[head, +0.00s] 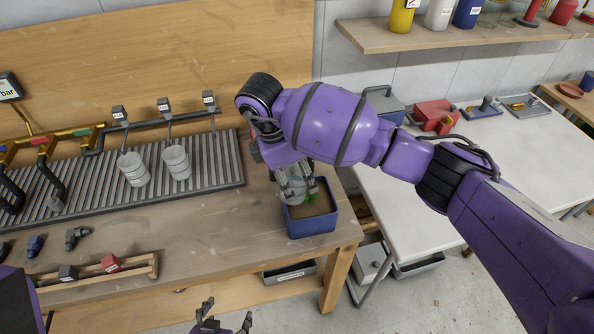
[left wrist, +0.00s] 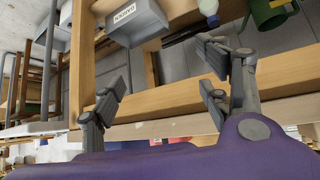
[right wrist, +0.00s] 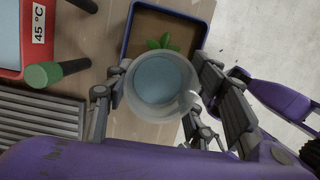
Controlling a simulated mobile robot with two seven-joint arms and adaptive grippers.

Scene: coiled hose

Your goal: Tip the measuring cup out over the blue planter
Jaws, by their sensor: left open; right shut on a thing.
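The clear measuring cup (right wrist: 190,103) holds bluish liquid in the right wrist view. My right gripper (right wrist: 152,100) is shut on it, with fingers on both sides. In the head view the cup (head: 292,189) looks about upright, over the back left part of the blue planter (head: 313,228). The planter stands at the table's right end, with brown soil and a small green plant; its rim also shows in the right wrist view (right wrist: 205,32). My left gripper (head: 218,322) is open and empty, low in front of the table; its spread fingers fill the left wrist view (left wrist: 162,80).
Two pale cups (head: 176,162) stand on the ribbed drain rack (head: 215,172) at left, under taps. A red container marked 45 °C (right wrist: 38,40) is beside the planter. A white table (head: 440,185) stands to the right. Wooden bench front is clear near the planter.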

